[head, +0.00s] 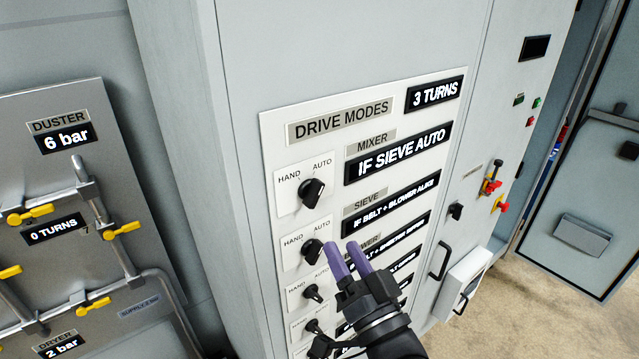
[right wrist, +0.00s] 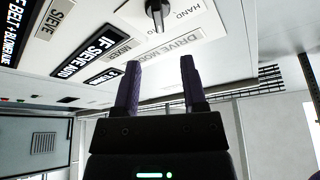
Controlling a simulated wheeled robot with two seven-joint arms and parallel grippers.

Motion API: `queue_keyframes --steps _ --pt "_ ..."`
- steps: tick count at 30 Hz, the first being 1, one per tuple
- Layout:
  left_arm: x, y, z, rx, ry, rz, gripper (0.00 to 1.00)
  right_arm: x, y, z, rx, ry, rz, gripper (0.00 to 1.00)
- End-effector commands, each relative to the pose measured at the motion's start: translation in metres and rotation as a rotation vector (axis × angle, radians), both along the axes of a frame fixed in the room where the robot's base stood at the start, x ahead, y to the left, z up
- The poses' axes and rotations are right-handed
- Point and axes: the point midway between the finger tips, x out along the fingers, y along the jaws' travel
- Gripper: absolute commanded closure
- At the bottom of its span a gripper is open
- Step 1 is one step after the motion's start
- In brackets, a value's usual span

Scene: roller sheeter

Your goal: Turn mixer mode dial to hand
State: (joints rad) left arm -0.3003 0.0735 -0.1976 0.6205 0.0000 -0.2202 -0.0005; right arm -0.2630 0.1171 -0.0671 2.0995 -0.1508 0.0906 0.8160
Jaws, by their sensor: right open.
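The mixer mode dial (head: 311,192) is the top black knob on the white Drive Modes panel, beside the MIXER label (head: 371,141). HAND is printed at its upper left and AUTO at its upper right; its pointer leans toward AUTO. A black dial (right wrist: 157,14) by a HAND label shows at the top of the right wrist view, partly cut off. My right gripper (head: 341,246) has purple fingers, open and empty, below and right of the mixer dial, near the sieve dial (head: 312,251). In the right wrist view its fingers (right wrist: 158,64) stand apart with nothing between. My left gripper is not in view.
More dials (head: 312,293) run down the panel below. Red and yellow switches (head: 492,186) and a handle (head: 440,261) are on the cabinet to the right. A grey board (head: 60,180) with pipes and yellow valves stands at left.

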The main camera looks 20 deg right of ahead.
Motion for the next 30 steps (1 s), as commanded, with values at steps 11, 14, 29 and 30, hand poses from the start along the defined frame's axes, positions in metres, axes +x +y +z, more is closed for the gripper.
queue_keyframes --steps 11,14,29,30 --pt "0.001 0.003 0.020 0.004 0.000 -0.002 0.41 0.075 0.011 0.025 -0.001 0.002 0.000 0.46" --pt "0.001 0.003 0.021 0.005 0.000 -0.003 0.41 0.083 0.012 0.027 0.000 0.004 0.000 0.46" --pt "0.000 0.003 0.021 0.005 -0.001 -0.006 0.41 0.087 0.013 0.027 -0.002 0.004 0.000 0.84" --pt "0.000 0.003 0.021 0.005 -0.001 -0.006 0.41 0.087 0.013 0.027 -0.002 0.004 0.000 0.92"
